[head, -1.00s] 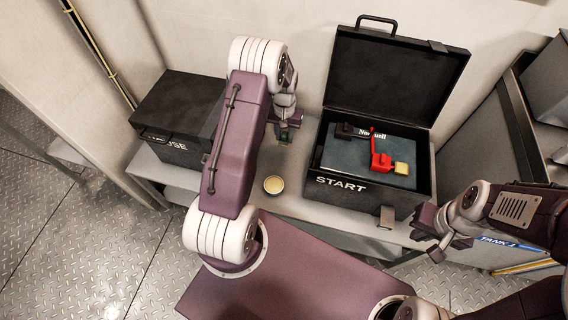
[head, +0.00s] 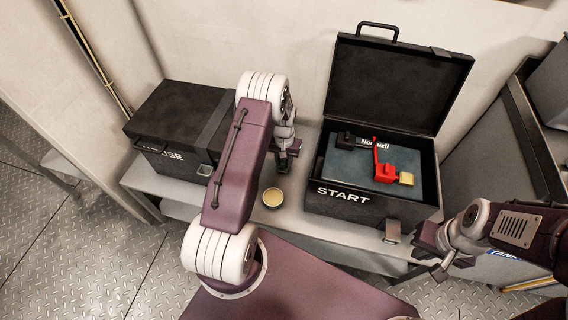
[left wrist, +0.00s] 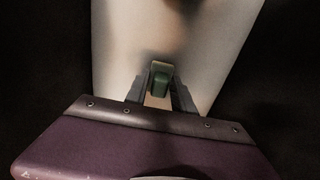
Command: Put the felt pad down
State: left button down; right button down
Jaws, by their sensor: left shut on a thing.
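My left gripper (head: 284,163) is shut on a small green block-like piece, the felt pad (left wrist: 161,78), seen between its fingers in the left wrist view. The head view shows this gripper low over the grey bench, in the gap between the two black boxes. I cannot tell whether the pad touches the bench, and the gripper mostly hides it in the head view. My right gripper (head: 430,258) is empty at the front right, with its fingers apart.
The open START box (head: 330,200) holds a red tool (head: 383,170) with a yellowish block (head: 406,178). A closed black box (head: 175,120) stands left. A small round yellow-topped dish (head: 273,197) sits on the bench (head: 290,215) near the front.

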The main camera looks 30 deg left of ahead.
aim_at(284, 161)
pick_arm(q)
jog(key=shift+f, duration=0.15)
jog(key=c, duration=1.1)
grip_release()
jog(key=shift+o, duration=0.2)
notch_tip(284, 161, up, 12)
jog(key=p, duration=0.5)
jog(key=s+d+r, duration=0.3)
jog(key=s, duration=0.3)
jog(key=s+d+r+m, duration=0.1)
jog(key=s+d+r, duration=0.3)
jog(key=s, duration=0.2)
jog(key=s+d+r+m+t, duration=0.1)
jog(key=s+d+r, duration=0.3)
jog(key=s, duration=0.2)
jog(key=shift+s+r, duration=0.2)
jog(key=shift+r, duration=0.05)
